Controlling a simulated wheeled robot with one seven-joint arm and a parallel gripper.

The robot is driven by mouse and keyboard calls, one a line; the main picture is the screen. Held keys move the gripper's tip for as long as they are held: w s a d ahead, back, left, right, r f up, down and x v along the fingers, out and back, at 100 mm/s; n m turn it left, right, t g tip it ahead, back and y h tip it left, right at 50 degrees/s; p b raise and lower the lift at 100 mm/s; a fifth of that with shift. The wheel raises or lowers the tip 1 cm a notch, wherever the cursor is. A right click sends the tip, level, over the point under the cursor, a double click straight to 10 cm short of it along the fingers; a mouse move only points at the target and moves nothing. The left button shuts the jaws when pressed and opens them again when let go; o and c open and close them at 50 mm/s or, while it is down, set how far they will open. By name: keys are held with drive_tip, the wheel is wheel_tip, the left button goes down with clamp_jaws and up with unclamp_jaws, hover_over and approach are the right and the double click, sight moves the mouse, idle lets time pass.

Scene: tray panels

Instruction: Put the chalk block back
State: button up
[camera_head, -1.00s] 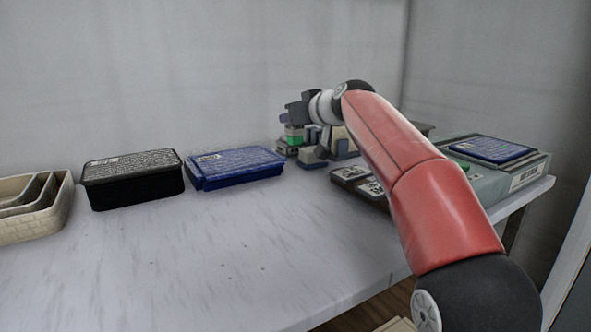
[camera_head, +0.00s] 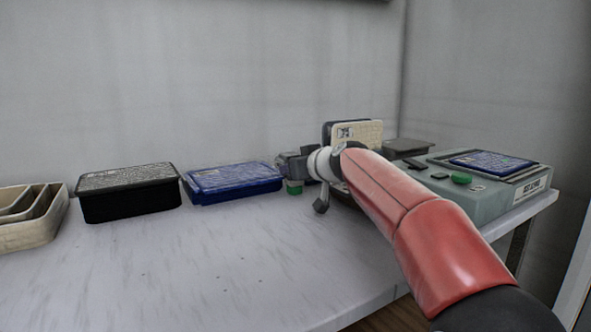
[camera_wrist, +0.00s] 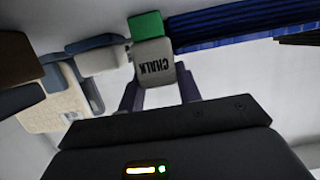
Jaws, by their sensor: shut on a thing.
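The chalk block (camera_wrist: 153,52) is grey with the dark word CHALK and shows upside down in the wrist view, between my two fingers. My gripper (camera_wrist: 160,88) is shut on it. A green part (camera_wrist: 147,24) adjoins the block's far end; I cannot tell if it belongs to the block. In the head view my gripper (camera_head: 288,166) is low near the back of the table, right of the blue box, and the green part (camera_head: 294,188) shows below it. The block's underside and its contact with the table are hidden.
The blue box (camera_head: 232,181), black box (camera_head: 130,197) and nested cream trays (camera_head: 32,222) stand to the left. A cream panel (camera_head: 358,134) stands upright behind my arm. A grey-green device (camera_head: 495,192) with a green button is at right. The front table (camera_head: 200,275) is clear.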

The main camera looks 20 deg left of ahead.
drive_tip(key=o, duration=1)
drive_tip(key=shift+f, duration=0.1)
drive_tip(key=b+v, duration=0.2)
drive_tip(key=v, duration=1)
